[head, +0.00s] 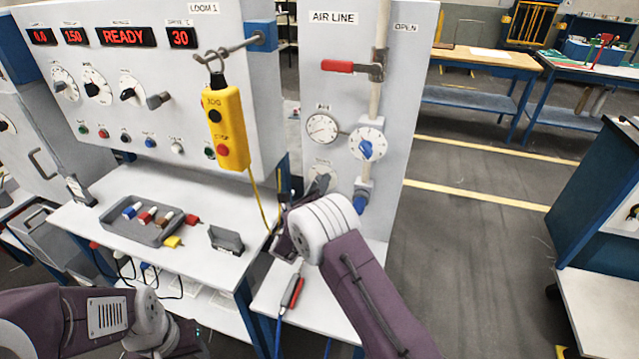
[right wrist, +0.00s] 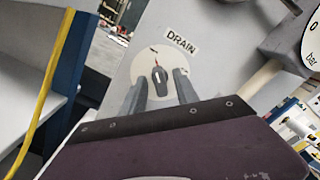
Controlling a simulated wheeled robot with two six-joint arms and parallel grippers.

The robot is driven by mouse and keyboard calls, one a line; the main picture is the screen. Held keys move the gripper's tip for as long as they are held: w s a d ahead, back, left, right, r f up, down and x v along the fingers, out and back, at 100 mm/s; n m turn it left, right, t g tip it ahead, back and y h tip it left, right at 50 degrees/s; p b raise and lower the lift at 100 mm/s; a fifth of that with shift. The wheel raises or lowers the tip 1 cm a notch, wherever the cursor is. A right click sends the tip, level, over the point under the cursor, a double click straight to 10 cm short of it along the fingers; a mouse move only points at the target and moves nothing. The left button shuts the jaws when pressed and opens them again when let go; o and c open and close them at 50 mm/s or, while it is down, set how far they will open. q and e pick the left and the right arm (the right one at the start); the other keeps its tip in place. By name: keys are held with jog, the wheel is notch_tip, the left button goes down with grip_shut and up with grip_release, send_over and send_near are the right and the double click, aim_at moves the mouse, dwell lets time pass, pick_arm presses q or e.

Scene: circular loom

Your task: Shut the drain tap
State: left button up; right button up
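The drain tap (right wrist: 159,78) is a small dark grey knob on a round white dial (right wrist: 145,62) under a "DRAIN" label, in the right wrist view.
Above the drain are a gauge (head: 322,128), a blue-knobbed dial (head: 367,143) and a red lever (head: 338,66). A yellow pendant (head: 226,130) hangs to the left with its cable. Open floor lies right.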

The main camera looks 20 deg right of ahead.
jog(key=v, duration=0.7)
jog(key=shift+p, duration=0.45)
